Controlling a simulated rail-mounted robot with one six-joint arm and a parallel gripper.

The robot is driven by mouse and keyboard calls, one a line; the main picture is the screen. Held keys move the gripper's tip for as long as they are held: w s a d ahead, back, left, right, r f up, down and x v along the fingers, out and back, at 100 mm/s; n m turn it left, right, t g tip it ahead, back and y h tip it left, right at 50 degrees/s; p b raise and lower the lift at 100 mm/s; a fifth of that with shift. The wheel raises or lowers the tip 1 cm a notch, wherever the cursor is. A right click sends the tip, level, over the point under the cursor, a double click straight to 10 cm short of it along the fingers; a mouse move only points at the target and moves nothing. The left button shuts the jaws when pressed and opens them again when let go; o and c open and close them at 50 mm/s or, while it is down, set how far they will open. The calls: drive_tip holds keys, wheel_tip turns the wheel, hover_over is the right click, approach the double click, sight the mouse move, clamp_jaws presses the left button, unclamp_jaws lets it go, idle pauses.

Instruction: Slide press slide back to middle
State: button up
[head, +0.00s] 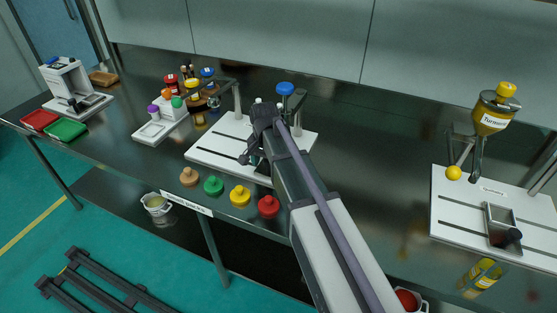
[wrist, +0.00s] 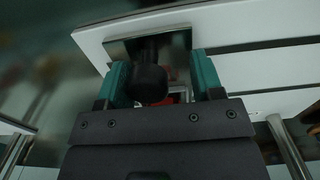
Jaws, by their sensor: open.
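In the wrist view, the two teal fingers of my gripper (wrist: 160,64) are apart, one on each side of a black round knob (wrist: 149,82). I cannot tell whether either finger touches it. The knob sits on a metal slide block (wrist: 120,46), which stands on a white slotted board (wrist: 230,22). Something small and red shows between the fingers, mostly hidden. In the head view, the white slotted board (head: 205,152) carries a press with a blue knob (head: 285,89). My arm covers the slide and the fingers there.
Several coloured knobbed pieces, such as a red one (head: 268,206), line the front edge. A second white board (head: 455,215), with a metal slide (head: 497,222) and Turmeric hopper (head: 492,117), stands right. Bare counter (head: 375,150) lies between.

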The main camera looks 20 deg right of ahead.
drive_tip(key=shift+w+a, duration=1.85)
drive_tip(key=shift+a, duration=0.3)
drive_tip(key=shift+w+a, duration=1.8)
drive_tip(key=shift+a, duration=0.3)
drive_tip(key=o, duration=0.8)
drive_tip(key=shift+c, duration=0.2)
wheel_tip(320, 180, up, 9)
drive_tip(key=p, duration=0.9)
drive_tip(key=shift+s, duration=0.1)
